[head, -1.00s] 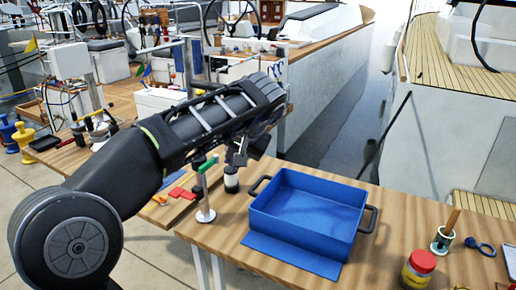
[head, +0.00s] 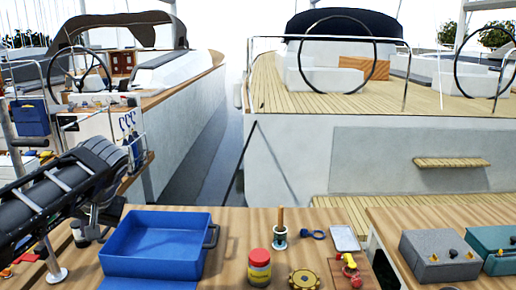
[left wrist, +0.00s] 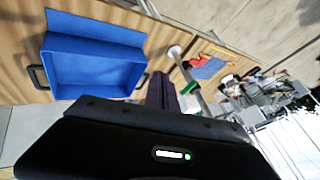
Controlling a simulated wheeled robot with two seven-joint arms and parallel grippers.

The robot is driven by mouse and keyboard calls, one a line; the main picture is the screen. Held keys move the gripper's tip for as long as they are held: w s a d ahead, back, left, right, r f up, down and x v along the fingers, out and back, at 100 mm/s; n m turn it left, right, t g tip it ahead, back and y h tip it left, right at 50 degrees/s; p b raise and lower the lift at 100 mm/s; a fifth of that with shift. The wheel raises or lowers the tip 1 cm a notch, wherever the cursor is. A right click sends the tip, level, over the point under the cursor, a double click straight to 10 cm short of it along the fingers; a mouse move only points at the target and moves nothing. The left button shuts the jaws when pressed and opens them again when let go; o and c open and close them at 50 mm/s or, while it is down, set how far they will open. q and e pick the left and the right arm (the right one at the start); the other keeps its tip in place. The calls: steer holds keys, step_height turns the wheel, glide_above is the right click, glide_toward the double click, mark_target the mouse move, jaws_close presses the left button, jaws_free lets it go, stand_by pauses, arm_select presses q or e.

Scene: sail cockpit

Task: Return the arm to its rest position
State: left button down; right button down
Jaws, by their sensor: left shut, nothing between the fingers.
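My left arm comes in from the left in the head view. Its gripper (head: 103,212) points down over the wooden table, left of the blue bin (head: 206,222), and is empty. In the left wrist view the dark fingers (left wrist: 164,92) are together, near the corner of the blue bin (left wrist: 95,75), with nothing between them. A small dark jar with a pale band (head: 80,234) stands just left of the gripper in the head view. My right gripper is not in view.
Right of the bin stand a red-lidded jar (head: 259,266), a green-based holder with a wooden handle (head: 280,232) and a yellow gear-like disc (head: 304,279). A grey box (head: 440,256) is farther right. A white-based post (head: 56,272) stands left of the bin. Boats lie beyond.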

arm_select(q)
steer(key=w+d+f+m+h, duration=0.2)
steer(key=d+f, duration=0.4)
steer(key=f, duration=0.4)
steer(key=w+d+f+m+h, duration=0.1)
steer(key=w+d+f+h, duration=0.1)
steer(key=d+f, duration=0.5)
steer(key=s+d+f+m+g+h, duration=0.1)
steer(key=s+d+f+h, duration=0.2)
steer(key=f, duration=0.6)
steer(key=s+d+f+g, duration=0.15)
steer(key=d+f, duration=0.35)
steer(key=f, duration=0.5)
steer(key=s+d+f+n+h, duration=0.1)
steer(key=s+d+f, duration=0.4)
steer(key=s+f, duration=0.4)
steer(key=s+d+f+n+h, duration=0.2)
steer(key=s+d+f, duration=0.3)
steer(key=s+f, duration=0.4)
steer(key=s, duration=0.6)
steer(key=shift+s+d+g, duration=0.2)
steer(key=shift+d+g, duration=0.1)
steer(key=shift+g, duration=0.05)
